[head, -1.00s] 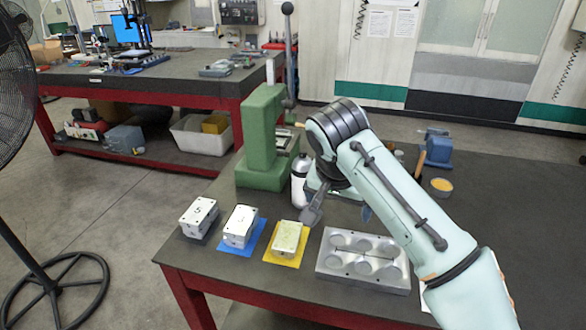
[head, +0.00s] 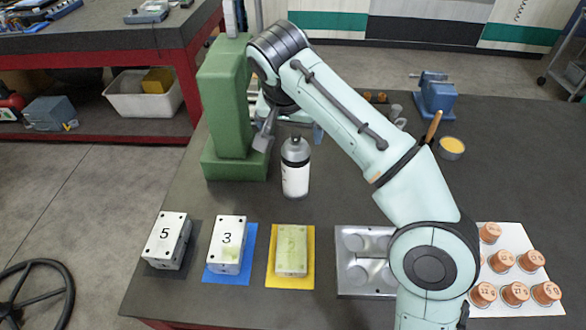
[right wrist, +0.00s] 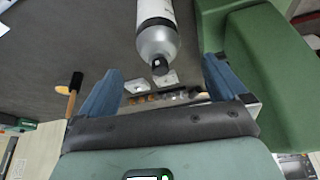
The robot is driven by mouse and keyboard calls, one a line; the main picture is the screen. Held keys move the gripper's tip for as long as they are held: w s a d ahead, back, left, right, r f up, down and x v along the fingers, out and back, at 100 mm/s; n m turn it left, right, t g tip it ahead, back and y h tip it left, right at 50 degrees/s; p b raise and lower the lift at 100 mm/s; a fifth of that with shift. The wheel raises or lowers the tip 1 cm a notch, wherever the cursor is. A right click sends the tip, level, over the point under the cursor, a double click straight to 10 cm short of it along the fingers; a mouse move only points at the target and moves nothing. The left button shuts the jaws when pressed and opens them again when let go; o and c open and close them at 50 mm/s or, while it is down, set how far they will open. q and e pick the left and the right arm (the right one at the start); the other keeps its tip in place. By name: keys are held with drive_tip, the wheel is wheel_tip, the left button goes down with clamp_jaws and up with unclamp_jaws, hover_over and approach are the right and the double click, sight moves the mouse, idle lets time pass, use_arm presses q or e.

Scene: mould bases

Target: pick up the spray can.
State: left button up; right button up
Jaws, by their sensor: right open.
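The spray can (head: 295,178) is a white and grey cylinder with a dark nozzle, standing upright on the dark workbench beside the green press. My right gripper (head: 291,134) is just behind the can's top in the head view, partly hidden by my own arm. In the right wrist view, its blue fingers (right wrist: 160,82) are apart with nothing held between them. There the can (right wrist: 156,28) shows at the top, its nozzle end pointing toward the gap, and it looks clear of both fingers. My left gripper is in neither view.
The green press (head: 226,110) stands close left of the can. Mould blocks (head: 167,240) on coloured mats, a metal mould plate (head: 350,275) and a white sheet with copper pieces (head: 515,262) lie along the front. A blue vise (head: 435,98) stands at the back right.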

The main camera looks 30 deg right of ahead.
sight(294, 141)
drive_tip(key=b+x, duration=0.1)
drive_tip(key=x, duration=0.3)
drive_tip(key=shift+f, duration=0.2)
drive_tip(key=f, duration=0.1)
drive_tip(key=f+b, duration=0.1)
drive_tip(key=f, duration=0.1)
drive_tip(key=f+b, duration=0.1)
drive_tip(key=shift+w+d+f, duration=0.2)
drive_tip(key=shift+d, duration=0.2)
drive_tip(key=shift+w+d+f, duration=0.1)
drive_tip(key=shift+w+f, duration=0.1)
drive_tip(key=shift+f, duration=0.05)
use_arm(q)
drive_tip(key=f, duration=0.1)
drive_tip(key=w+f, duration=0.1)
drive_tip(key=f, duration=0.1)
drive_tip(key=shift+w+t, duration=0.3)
use_arm(e)
drive_tip(key=shift+c, duration=0.3)
clamp_jaws()
drive_tip(key=shift+r, duration=0.1)
drive_tip(key=shift+r, duration=0.1)
